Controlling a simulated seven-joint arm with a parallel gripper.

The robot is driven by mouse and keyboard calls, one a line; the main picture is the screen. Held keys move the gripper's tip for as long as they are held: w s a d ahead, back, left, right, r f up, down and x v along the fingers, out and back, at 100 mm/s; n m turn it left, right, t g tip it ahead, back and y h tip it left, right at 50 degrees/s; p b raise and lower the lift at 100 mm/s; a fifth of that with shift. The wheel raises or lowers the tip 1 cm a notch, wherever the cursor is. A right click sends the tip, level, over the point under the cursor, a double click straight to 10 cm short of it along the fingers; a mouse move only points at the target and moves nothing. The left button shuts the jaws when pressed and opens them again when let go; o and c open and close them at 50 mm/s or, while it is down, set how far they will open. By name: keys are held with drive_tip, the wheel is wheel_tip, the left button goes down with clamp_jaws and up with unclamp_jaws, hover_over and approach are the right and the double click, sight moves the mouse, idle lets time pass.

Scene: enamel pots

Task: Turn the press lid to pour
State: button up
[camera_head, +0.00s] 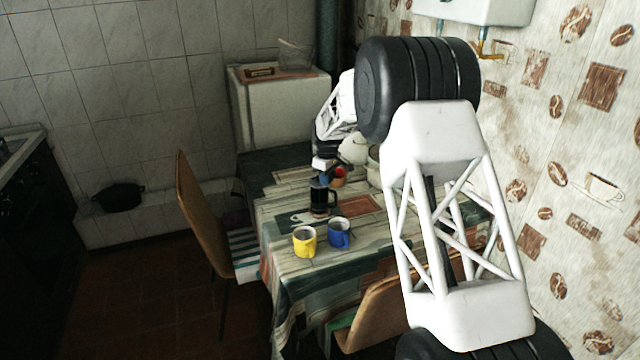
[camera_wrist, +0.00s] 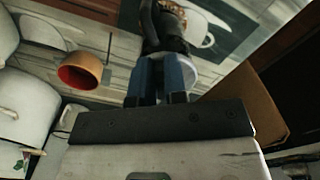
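The coffee press (camera_head: 319,199), a dark cylinder with a black handle at its right, stands upright on the table. In the wrist view the press (camera_wrist: 165,28) shows at the top centre, dark, with a handle. My gripper (camera_head: 322,177) is just above the press top and points down. In the wrist view its two blue fingers (camera_wrist: 162,65) reach to the press's lid and are close together. They hide most of the lid, and I cannot tell whether they grip its knob. A yellow mug (camera_head: 304,242) and a blue mug (camera_head: 339,233) stand in front of the press.
An orange-brown cup (camera_head: 339,177) stands just right of the press; it also shows in the wrist view (camera_wrist: 80,71). Pale enamel pots (camera_head: 353,149) stand behind it. Chairs (camera_head: 202,215) flank the table (camera_head: 290,268).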

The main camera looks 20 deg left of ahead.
clamp_jaws()
drive_tip(key=shift+w+n, duration=0.2)
drive_tip(key=shift+n, duration=0.6)
drive_tip(key=o, duration=1.1)
unclamp_jaws()
drive_tip(key=shift+r, duration=0.1)
drive_tip(key=shift+r, duration=2.9)
drive_tip(key=shift+r, duration=0.1)
drive_tip(key=shift+r, duration=3.8)
